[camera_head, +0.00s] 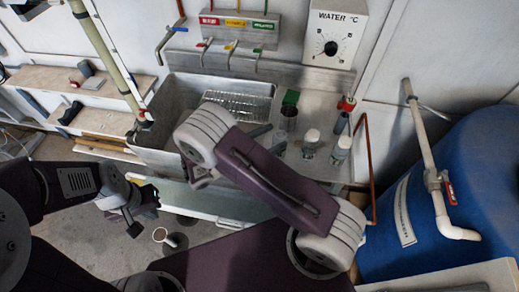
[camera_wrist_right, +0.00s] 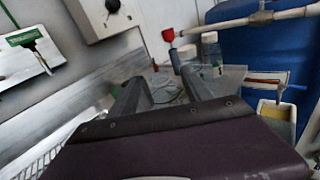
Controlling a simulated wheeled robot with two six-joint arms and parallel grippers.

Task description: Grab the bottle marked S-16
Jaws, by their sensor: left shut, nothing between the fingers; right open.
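Two clear bottles with white caps stand on the metal counter right of the sink in the head view, a left one (camera_head: 311,142) and a right one (camera_head: 341,150). I cannot read S-16 or any other marking on them. In the right wrist view, two capped bottles (camera_wrist_right: 211,50) stand beyond the fingers, right of centre. My right gripper (camera_wrist_right: 161,77) is open and empty, pointing toward the counter; in the head view its fingers (camera_head: 271,137) show partly behind my arm, left of the bottles. My left gripper (camera_head: 132,222) is shut and empty, low at the left.
The sink (camera_head: 180,95) with a wire rack is left of the bottles. A red-topped fitting (camera_head: 346,104) and copper pipe (camera_head: 371,165) are near the bottles. A blue tank (camera_head: 470,170) stands right.

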